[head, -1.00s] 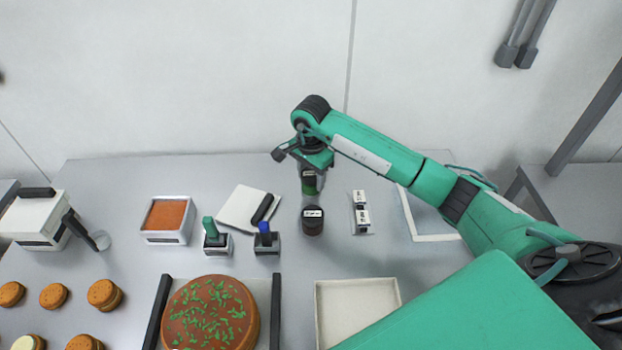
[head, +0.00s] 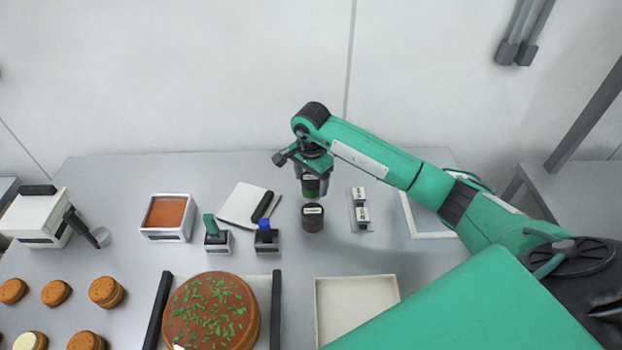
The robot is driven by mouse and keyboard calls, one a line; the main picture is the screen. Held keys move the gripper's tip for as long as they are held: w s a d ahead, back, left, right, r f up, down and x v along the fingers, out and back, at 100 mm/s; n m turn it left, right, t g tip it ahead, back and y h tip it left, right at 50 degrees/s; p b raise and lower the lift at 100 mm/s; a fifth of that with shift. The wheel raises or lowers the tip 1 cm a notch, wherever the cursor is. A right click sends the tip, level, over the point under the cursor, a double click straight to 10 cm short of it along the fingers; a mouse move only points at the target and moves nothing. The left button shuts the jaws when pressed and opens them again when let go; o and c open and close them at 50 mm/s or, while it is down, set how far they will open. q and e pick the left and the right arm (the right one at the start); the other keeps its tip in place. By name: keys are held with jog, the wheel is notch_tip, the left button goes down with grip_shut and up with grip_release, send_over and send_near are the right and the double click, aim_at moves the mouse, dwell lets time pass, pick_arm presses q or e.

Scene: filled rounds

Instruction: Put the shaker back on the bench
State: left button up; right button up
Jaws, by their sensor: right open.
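The shaker, a small clear jar with green contents and a pale label (head: 311,187), is upright at the back of the grey bench (head: 380,270). My right gripper (head: 312,174) comes down over its top from above, with its jaws open around it. The gripper hides the upper part of the shaker. The base appears to be at the bench top, though contact is hard to make out. My left gripper is not in view.
A dark labelled jar (head: 313,218) stands just in front of the shaker. A small holder with white labelled pieces (head: 360,212) is to the right. A white board with a black-handled tool (head: 240,205) lies left. A cake with green bits (head: 210,312) and a pale tray (head: 357,305) are in front.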

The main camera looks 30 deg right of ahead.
aim_at(311, 177)
jog(key=shift+r, duration=0.35)
notch_tip(311, 177, up, 10)
jog(key=b, duration=0.4)
jog(key=shift+r, duration=0.8)
jog(key=shift+f, duration=0.1)
